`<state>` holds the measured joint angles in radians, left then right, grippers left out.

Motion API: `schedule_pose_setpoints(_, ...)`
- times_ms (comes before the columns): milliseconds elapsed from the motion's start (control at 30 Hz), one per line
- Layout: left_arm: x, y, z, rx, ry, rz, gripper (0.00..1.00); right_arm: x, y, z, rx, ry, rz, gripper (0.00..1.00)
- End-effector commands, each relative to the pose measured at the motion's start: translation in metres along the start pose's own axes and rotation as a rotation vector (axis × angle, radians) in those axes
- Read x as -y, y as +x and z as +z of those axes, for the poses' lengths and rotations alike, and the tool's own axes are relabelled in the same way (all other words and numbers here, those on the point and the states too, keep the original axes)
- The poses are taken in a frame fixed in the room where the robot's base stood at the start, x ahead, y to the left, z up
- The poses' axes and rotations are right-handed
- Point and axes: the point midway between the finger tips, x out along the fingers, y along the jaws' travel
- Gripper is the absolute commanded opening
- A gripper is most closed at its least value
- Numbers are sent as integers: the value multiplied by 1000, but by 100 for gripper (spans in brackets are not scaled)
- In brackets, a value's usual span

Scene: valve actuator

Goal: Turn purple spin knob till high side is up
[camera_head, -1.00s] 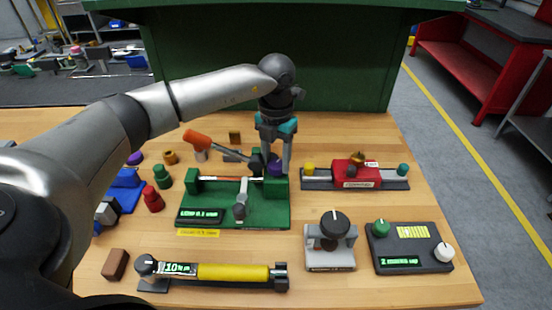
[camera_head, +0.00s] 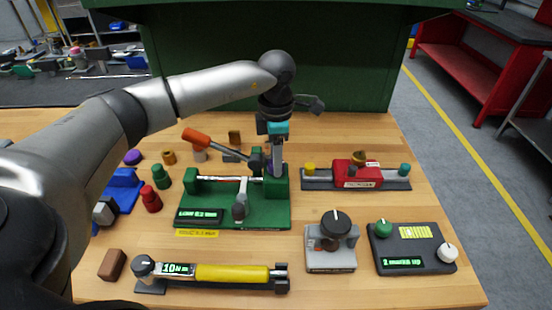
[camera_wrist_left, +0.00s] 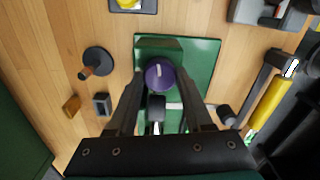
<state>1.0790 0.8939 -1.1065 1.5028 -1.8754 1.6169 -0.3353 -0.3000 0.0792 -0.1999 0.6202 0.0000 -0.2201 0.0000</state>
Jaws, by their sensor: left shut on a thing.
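The purple spin knob (camera_wrist_left: 160,77) shows in the left wrist view as a round knob with a pale mark on its top. It sits on the green base (camera_wrist_left: 203,62), beside the grey lever end (camera_wrist_left: 157,106). My left gripper (camera_wrist_left: 161,82) comes down on it with one finger on each side and is shut on it. In the head view my left gripper (camera_head: 278,168) stands over the back right of the green base (camera_head: 265,213), and its fingers hide the knob. Which side of the knob is high cannot be told. My right gripper is not in view.
An orange-handled lever (camera_head: 200,138) leans close to the left of the gripper. A red device on a grey rail (camera_head: 355,173) is to the right. A black dial unit (camera_head: 336,224), a two-knob panel (camera_head: 411,249) and a yellow cylinder device (camera_head: 232,273) stand in front.

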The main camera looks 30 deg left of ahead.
Motion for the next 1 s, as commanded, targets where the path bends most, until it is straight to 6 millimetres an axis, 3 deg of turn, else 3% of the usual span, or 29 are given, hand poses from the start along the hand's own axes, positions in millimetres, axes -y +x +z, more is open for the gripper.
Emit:
schedule_pose_setpoints(333,0,-1,1,3,134,1,0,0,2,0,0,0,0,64)
schedule_pose_setpoints(867,0,-1,1,4,155,2,0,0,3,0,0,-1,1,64)
schedule_pose_setpoints(900,0,-1,1,4,155,2,54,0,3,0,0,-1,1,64)
schedule_pose_setpoints(1000,0,-1,1,3,155,1,66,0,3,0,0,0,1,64)
